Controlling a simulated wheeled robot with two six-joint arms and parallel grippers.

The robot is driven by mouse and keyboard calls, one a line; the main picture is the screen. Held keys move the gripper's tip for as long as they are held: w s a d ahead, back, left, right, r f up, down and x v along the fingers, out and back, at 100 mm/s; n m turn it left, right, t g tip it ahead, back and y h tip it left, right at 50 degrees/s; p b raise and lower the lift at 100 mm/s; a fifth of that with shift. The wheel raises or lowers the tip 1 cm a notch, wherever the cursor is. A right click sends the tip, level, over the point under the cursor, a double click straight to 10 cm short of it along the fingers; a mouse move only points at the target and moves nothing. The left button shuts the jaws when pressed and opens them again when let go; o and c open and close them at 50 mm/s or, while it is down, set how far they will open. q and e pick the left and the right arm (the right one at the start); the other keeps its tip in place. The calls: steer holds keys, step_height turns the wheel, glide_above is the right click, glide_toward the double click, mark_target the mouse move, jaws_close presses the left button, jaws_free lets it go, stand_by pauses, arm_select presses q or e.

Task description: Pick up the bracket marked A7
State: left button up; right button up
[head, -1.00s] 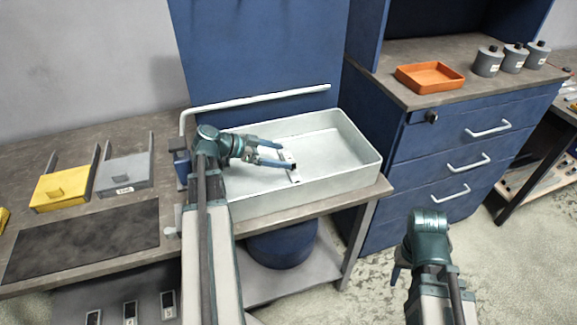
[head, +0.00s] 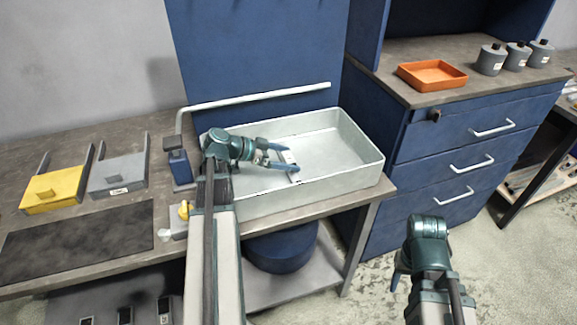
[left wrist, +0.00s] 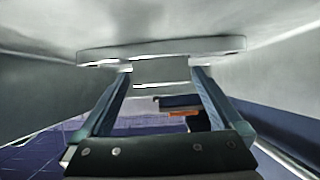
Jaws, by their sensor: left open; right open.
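A pale metal bracket (head: 291,158) lies in the white basin (head: 345,160) on the bench. Its marking is too small to read. My left gripper (head: 291,159) is open over the basin, with its fingertips at the bracket. In the left wrist view the bracket (left wrist: 160,48) spans across just beyond the two spread fingertips (left wrist: 160,76). I cannot tell whether they touch it. My right gripper (head: 397,282) is low at the right, away from the bench, and mostly hidden behind its own wrist.
The basin walls surround the left gripper. A blue-based post with a pale bar (head: 255,96) stands behind. Yellow (head: 55,190) and grey (head: 118,176) bins and a dark mat (head: 75,240) lie left. An orange tray (head: 432,75) and grey bottles (head: 491,60) stand on the right cabinet.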

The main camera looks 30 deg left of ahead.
mark_target(297, 160)
arm_select(q)
steer(key=b+x, duration=0.1)
steer(key=x, duration=0.3)
steer(key=shift+f+b, duration=0.15)
steer(key=shift+b, duration=0.15)
steer(key=shift+c, duration=0.2)
jaws_close()
steer(key=shift+r, duration=0.25)
step_height(297, 160, up, 10)
steer(key=p, duration=1)
